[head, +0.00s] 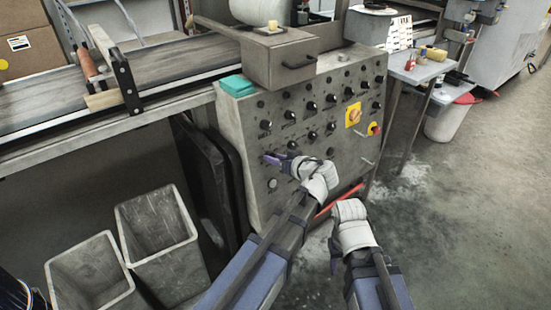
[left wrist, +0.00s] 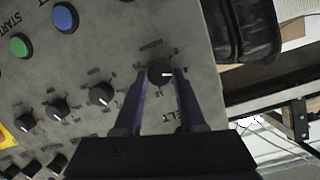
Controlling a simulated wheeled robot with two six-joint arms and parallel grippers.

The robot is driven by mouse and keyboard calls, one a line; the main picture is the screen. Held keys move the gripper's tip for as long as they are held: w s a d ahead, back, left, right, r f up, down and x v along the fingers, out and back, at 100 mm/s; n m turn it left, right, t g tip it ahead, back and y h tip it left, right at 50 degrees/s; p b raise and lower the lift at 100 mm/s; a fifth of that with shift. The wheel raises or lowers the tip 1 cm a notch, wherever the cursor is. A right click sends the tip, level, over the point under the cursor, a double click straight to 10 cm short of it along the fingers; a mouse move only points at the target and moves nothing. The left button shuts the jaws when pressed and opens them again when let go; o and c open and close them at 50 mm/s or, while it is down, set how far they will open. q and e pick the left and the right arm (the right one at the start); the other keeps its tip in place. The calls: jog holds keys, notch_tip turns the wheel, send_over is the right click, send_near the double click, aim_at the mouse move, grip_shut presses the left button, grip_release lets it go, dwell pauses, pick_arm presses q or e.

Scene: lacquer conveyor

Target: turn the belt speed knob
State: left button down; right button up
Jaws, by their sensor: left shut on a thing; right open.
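The belt speed knob (left wrist: 160,73) is a small black knob with a white pointer line, with lettering that seems to read BELT beside it, in the left wrist view. It is on the grey control panel (head: 345,140). My left gripper (head: 270,158) is at the lower left of the panel, its purple fingers closed on the two sides of this knob; the fingers also show in the left wrist view (left wrist: 160,82). In the head view the gripper hides the knob. My right gripper (head: 342,203) is low in front of the cabinet, apart from the panel, and open.
Several similar black knobs (left wrist: 101,94) sit close by on the panel, with a blue button (left wrist: 65,17) and a green button (left wrist: 20,45). A yellow-backed switch (head: 353,115) is further right. Two grey bins (head: 158,230) stand at the lower left.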

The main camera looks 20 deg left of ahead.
dwell(0.5)
pick_arm(q)
jog(key=shift+c, duration=2.4)
grip_release()
